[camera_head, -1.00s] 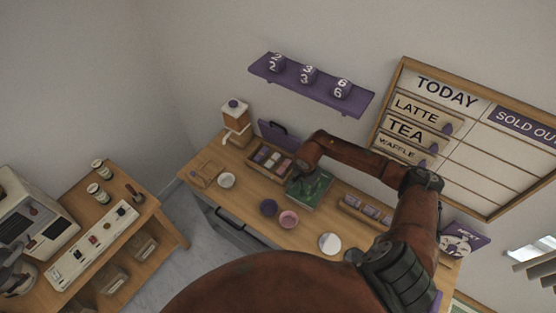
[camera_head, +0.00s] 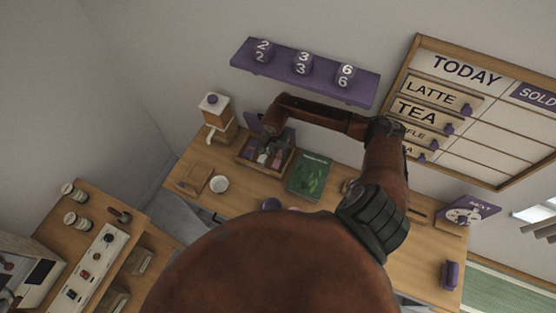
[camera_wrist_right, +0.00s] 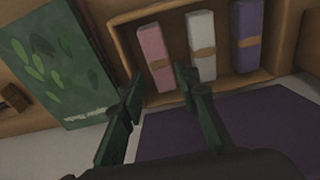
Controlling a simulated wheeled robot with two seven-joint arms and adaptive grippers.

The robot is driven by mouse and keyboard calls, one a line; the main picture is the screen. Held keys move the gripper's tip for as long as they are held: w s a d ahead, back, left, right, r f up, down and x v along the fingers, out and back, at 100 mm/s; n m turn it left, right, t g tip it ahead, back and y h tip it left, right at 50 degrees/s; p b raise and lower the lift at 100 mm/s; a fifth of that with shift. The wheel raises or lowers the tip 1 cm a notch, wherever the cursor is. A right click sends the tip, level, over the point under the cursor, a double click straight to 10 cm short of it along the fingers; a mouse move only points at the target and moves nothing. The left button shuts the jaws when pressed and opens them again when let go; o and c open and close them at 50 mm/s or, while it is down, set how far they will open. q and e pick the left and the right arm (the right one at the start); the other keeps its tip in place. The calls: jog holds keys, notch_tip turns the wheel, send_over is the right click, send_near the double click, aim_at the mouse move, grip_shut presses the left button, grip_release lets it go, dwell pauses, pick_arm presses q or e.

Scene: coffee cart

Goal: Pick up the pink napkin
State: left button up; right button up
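The pink napkin (camera_wrist_right: 155,55) is rolled with a tan band and lies in a wooden box (camera_wrist_right: 121,41), left of a white napkin (camera_wrist_right: 201,45) and a purple napkin (camera_wrist_right: 246,35). In the head view the box (camera_head: 248,161) is partly covered by my right arm. My right gripper (camera_wrist_right: 160,88) is open and empty in the wrist view. Its fingertips appear near the lower end of the pink napkin, to either side of it; contact cannot be told. In the head view the right gripper (camera_head: 269,143) is over the box. My left gripper is out of view.
A green book (camera_head: 309,176) lies right of the box. A wooden dispenser with a white top (camera_head: 217,118) stands at the left. A white bowl (camera_head: 219,184) is at the front left. A purple shelf (camera_head: 326,84) hangs on the wall above.

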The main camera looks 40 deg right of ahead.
aim_at(279, 158)
jog(key=shift+w+f, duration=0.1)
jog(key=shift+f, duration=0.35)
notch_tip(279, 158, down, 4)
jog(key=shift+d+f+b, duration=0.1)
jog(key=shift+b, duration=0.75)
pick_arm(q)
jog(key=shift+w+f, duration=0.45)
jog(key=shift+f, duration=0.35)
pick_arm(e)
jog(key=c, duration=0.6)
